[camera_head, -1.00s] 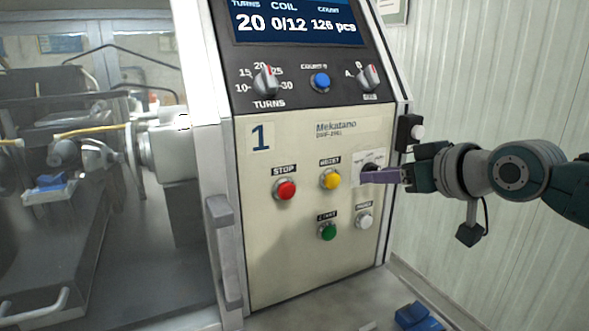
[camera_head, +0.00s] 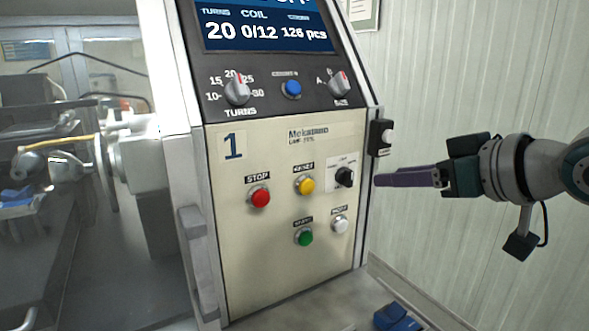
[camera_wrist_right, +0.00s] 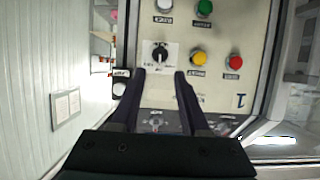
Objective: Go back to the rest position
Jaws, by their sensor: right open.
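My right gripper (camera_head: 378,180) has long purple fingers and stands to the right of the machine's control panel (camera_head: 255,235), apart from it. The right wrist view shows its two fingers (camera_wrist_right: 160,72) spread apart with nothing between them. The black rotary selector (camera_head: 344,177) on its white plate is just left of the fingertips in the head view. In the wrist view the selector (camera_wrist_right: 159,52) lies beyond the gap between the fingers. My left gripper is out of view.
The panel carries a red stop button (camera_head: 259,197), a yellow button (camera_head: 305,184), a green button (camera_head: 304,237) and a white button (camera_head: 340,224). A black box (camera_head: 381,138) sticks out from the panel's right edge. A blue object (camera_head: 396,317) lies on the ledge below.

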